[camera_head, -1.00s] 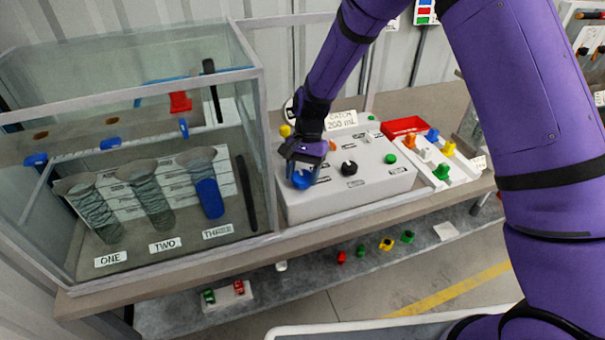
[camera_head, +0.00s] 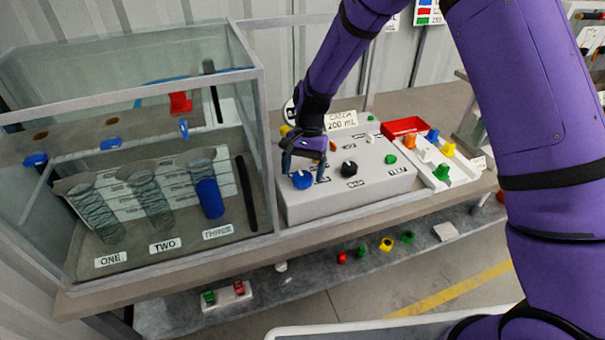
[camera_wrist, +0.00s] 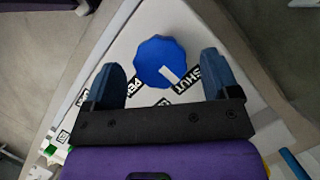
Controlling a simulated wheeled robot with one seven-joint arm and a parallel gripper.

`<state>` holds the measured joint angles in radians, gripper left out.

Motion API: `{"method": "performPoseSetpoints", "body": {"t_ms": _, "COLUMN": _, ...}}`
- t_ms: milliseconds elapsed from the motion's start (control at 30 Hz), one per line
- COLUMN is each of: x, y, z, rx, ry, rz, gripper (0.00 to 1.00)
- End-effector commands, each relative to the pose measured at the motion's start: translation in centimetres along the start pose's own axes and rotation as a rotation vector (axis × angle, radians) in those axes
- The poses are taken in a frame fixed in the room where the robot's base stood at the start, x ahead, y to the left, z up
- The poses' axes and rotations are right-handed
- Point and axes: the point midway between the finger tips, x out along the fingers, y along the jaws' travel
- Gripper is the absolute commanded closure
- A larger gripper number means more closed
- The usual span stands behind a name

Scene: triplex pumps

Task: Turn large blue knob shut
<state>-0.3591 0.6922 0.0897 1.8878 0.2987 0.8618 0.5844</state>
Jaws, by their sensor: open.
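The large blue knob (camera_head: 302,180) sits at the left front of the grey-white control box (camera_head: 375,192). In the wrist view the knob (camera_wrist: 157,58) is round and faceted, with a white pointer mark towards the lower right. The pointer lies between a label reading SHUT at right, partly behind a finger, and one partly hidden, seemingly OPEN, at lower left. My gripper (camera_head: 304,165) is open, just above the knob. In the wrist view its fingers (camera_wrist: 162,72) stand on either side of the knob, with gaps to both.
A black knob (camera_head: 349,169) stands right of the blue one on the same box. A yellow knob (camera_head: 285,130) is behind. A glass tank (camera_head: 268,150) with tubes stands close on the left. A tray of coloured parts (camera_head: 455,183) lies at the right.

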Motion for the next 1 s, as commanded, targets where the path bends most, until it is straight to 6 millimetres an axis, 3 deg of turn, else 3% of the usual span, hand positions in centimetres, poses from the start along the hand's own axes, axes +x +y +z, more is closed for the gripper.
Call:
{"method": "performPoseSetpoints", "body": {"t_ms": 300, "x": -6.0, "y": 0.0, "z": -0.1, "rx": 0.001, "ry": 0.003, "rz": -0.002, "gripper": 0.19}}
{"method": "performPoseSetpoints", "body": {"t_ms": 500, "x": -8.6, "y": 0.0, "z": -0.1, "rx": 0.001, "ry": 0.002, "rz": -0.002, "gripper": 0.19}}
{"method": "performPoseSetpoints", "body": {"t_ms": 1000, "x": -9.5, "y": 0.1, "z": 0.0, "rx": -0.001, "ry": 0.003, "rz": -0.001, "gripper": 0.19}}
